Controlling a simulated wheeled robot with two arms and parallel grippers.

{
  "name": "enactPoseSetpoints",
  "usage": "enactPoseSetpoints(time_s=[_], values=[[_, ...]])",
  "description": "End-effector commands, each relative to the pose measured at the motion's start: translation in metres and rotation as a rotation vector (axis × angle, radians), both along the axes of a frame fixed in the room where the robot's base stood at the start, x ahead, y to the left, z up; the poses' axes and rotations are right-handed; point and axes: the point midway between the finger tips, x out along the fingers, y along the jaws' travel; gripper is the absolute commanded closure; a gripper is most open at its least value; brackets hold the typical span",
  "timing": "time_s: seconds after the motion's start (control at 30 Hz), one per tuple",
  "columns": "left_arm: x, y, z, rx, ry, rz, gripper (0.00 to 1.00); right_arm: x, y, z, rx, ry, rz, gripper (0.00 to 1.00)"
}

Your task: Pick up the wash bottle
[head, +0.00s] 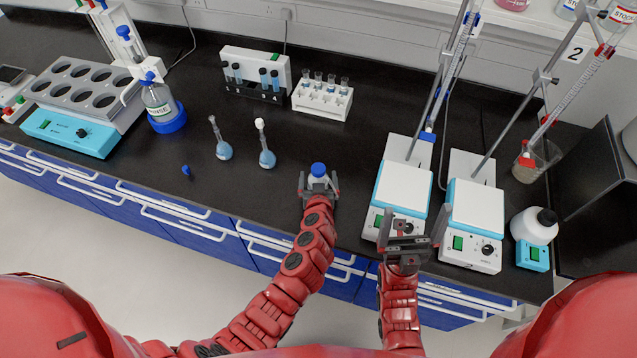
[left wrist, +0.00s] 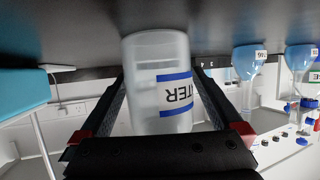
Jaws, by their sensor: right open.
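A clear bottle with a blue cap (head: 318,170) stands upright near the front edge of the bench in the head view. In the left wrist view the bottle (left wrist: 150,80) shows upside down, with blue bands and a label whose visible letters read "TER"; I take it as the wash bottle. My left gripper (head: 319,188) has one finger on each side of the bottle body. Whether both fingers press on it is not clear. My right gripper (head: 404,238) is open and empty in front of the stirrer plates.
Two flasks (head: 223,150) (head: 266,157) and a tube rack (head: 322,101) stand behind the bottle. Two stirrer plates (head: 402,190) (head: 472,215) with burette stands are right of it. A bottle labelled RINSE (head: 158,102) stands left. The bench left of my left gripper is mostly clear.

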Motion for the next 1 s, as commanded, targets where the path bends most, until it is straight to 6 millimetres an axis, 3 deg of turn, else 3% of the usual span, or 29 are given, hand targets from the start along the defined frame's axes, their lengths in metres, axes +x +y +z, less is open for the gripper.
enactPoseSetpoints(time_s=[0.03,0.3,0.33,0.67,1.0], values=[[0.0,0.0,0.0,0.0,0.0,0.0,0.07,0.0,0.0,0.0,0.0,0.0,0.0,0.0],[0.0,0.0,0.0,0.0,0.0,0.0,0.56,0.0,0.0,0.0,0.0,0.0,0.0,0.0],[0.0,0.0,0.001,0.0,-0.001,0.0,0.58,0.0,0.0,0.0,0.0,0.0,0.0,0.0],[0.0,0.0,0.003,-0.001,-0.002,0.002,0.58,0.0,0.0,-0.001,0.0,0.0,0.0,0.0],[-0.004,-0.001,0.034,-0.004,-0.005,0.0,0.58,0.0,0.0,-0.019,0.0,0.0,0.0,0.0]])
